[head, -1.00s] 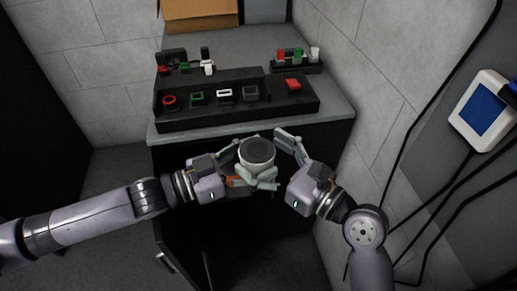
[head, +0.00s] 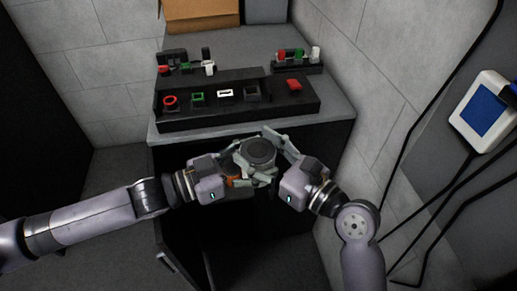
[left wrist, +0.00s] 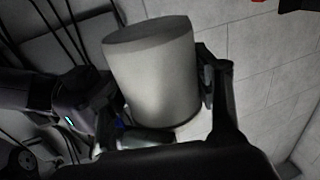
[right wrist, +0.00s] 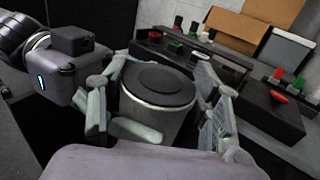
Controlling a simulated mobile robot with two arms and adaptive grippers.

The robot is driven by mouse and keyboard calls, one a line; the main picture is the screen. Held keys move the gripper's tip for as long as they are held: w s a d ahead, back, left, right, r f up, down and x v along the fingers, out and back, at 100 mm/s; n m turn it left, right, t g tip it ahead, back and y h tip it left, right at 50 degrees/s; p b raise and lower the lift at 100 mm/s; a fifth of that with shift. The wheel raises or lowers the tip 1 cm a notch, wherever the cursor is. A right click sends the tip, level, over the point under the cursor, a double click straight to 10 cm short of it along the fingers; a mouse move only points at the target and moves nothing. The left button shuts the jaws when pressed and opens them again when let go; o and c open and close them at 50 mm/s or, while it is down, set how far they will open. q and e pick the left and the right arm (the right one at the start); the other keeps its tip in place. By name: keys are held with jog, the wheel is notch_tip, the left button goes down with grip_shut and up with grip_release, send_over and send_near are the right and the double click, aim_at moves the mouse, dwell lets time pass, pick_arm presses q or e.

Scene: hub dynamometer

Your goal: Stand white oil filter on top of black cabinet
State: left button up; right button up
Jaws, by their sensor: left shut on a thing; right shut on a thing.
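The white oil filter (head: 258,155) is a short cylinder with a dark round top face, held upright in front of the black cabinet (head: 215,165). The filter also shows in the left wrist view (left wrist: 155,75) and in the right wrist view (right wrist: 160,90). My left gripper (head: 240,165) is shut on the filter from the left. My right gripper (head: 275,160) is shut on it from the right. The fingers hide part of the filter's lower side. The cabinet has a grey top (head: 300,132), and the filter is apart from it, near its front edge.
A black tray (head: 190,120) with several coloured pieces covers much of the cabinet top. Small racks with red, green and white parts stand behind it. A cardboard box (head: 200,12) is at the back. A narrow bare strip runs along the top's front edge. A wall is close on the right.

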jog(key=shift+a, duration=0.1)
jog(key=c, duration=0.6)
pick_arm(q)
jog(key=o, duration=1.5)
pick_arm(e)
jog(key=shift+c, duration=0.3)
